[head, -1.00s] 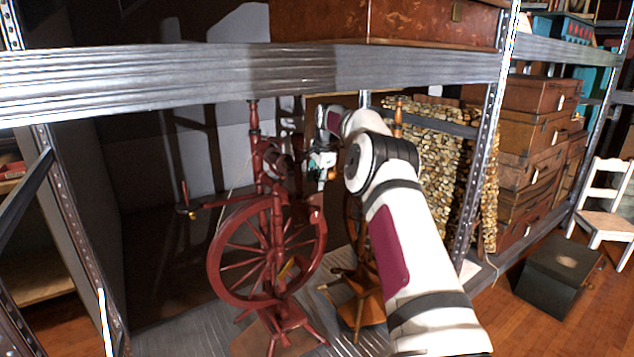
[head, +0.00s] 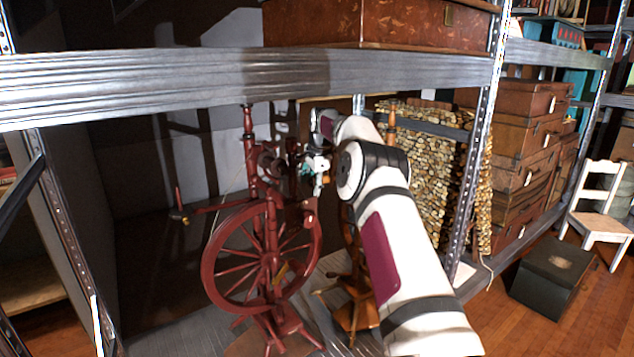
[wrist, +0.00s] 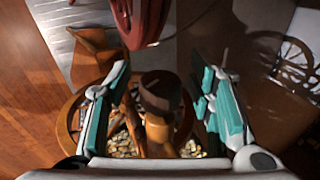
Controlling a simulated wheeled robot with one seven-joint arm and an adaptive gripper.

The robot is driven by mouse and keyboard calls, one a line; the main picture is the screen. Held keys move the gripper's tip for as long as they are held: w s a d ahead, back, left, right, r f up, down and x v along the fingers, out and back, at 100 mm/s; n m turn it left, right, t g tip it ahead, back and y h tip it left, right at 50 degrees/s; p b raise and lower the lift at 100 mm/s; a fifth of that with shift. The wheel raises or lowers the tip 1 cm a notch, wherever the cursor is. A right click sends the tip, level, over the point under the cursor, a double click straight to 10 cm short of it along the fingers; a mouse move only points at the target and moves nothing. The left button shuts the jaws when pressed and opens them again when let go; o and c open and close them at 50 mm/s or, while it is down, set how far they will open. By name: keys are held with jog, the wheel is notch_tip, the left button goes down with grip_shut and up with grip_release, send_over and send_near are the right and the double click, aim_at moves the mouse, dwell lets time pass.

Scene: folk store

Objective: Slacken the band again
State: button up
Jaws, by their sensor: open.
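A dark red spinning wheel (head: 207,265) stands upright on the lower shelf in the head view. A thin pale line, possibly the band, runs near its left side, but is too fine to follow. My gripper (wrist: 163,85) is beside the upper right of this wheel's frame. Its teal-padded fingers are open in the wrist view. A brown wooden knob with a dark end (wrist: 160,88) shows between the fingers; I cannot tell whether they touch it. A red part with a pale tip (wrist: 140,25) is just beyond the fingers.
An orange-brown spinning wheel (head: 357,318) stands behind my arm and shows below the fingers in the wrist view (wrist: 68,125). A metal shelf beam (head: 200,88) crosses above. A shelf post (head: 478,170) and a stacked log pile (head: 430,150) are to the right.

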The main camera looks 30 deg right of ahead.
jog(key=shift+s+r+t+p, duration=0.1)
jog(key=shift+r+t+p, duration=0.05)
jog(key=shift+t+p, duration=0.45)
jog(key=t+p, duration=0.2)
jog(key=p, duration=0.1)
jog(key=shift+t, duration=1.6)
jog(key=shift+w+a+f+t+b, duration=0.1)
jog(key=shift+w+f+t+b, duration=0.3)
jog(key=shift+b, duration=0.65)
jog(key=t+b, duration=0.1)
jog(key=b, duration=0.2)
jog(key=shift+s+r+h, duration=0.15)
jog(key=shift+h, duration=0.15)
jog(key=t+b, duration=0.4)
jog(key=b, duration=1.1)
jog(key=shift+r+b, duration=0.1)
jog(key=shift+b, duration=0.3)
